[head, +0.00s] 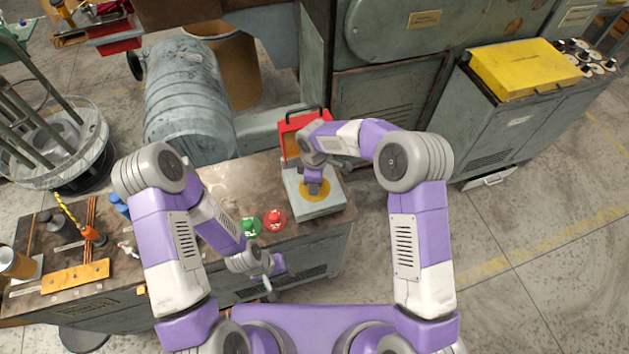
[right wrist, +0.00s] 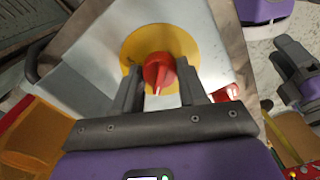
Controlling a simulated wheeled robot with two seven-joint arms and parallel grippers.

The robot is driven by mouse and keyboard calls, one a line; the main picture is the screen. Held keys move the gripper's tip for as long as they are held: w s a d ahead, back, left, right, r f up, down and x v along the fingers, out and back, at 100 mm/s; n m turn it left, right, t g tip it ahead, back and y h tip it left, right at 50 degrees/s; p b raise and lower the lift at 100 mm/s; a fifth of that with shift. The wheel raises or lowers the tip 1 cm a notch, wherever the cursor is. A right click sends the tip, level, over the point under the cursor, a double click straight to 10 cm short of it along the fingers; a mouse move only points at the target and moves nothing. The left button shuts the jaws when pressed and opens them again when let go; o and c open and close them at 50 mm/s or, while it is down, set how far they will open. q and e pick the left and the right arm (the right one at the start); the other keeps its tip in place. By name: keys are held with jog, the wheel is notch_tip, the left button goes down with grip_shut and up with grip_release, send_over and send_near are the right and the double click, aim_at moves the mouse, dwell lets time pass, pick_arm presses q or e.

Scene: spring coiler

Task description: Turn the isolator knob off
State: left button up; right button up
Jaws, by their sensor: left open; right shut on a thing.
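The isolator is a pale grey box (head: 322,208) on the bench, with a yellow disc (right wrist: 186,41) on its face. A red knob (right wrist: 158,70) sits at the middle of the disc. A white mark on it points toward the bottom of the right wrist view. My right gripper (head: 313,189) is over the disc, its fingers on both sides of the knob and shut on it. In the head view the gripper hides the knob. My left gripper (head: 274,268) is open and empty near the bench's front edge, away from the box.
Red (head: 275,219) and green (head: 250,227) round items lie on the bench left of the box. A red case (head: 289,124) with a black handle stands behind the box. Tools and a yellow block (head: 75,278) lie at the bench's left.

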jog(key=shift+n, duration=0.3)
jog(key=o, duration=1.1)
jog(key=shift+c, duration=0.2)
notch_tip(320, 180, up, 8)
jog(key=shift+f+p, duration=0.2)
jog(key=shift+p, duration=0.2)
jog(key=shift+f, duration=0.1)
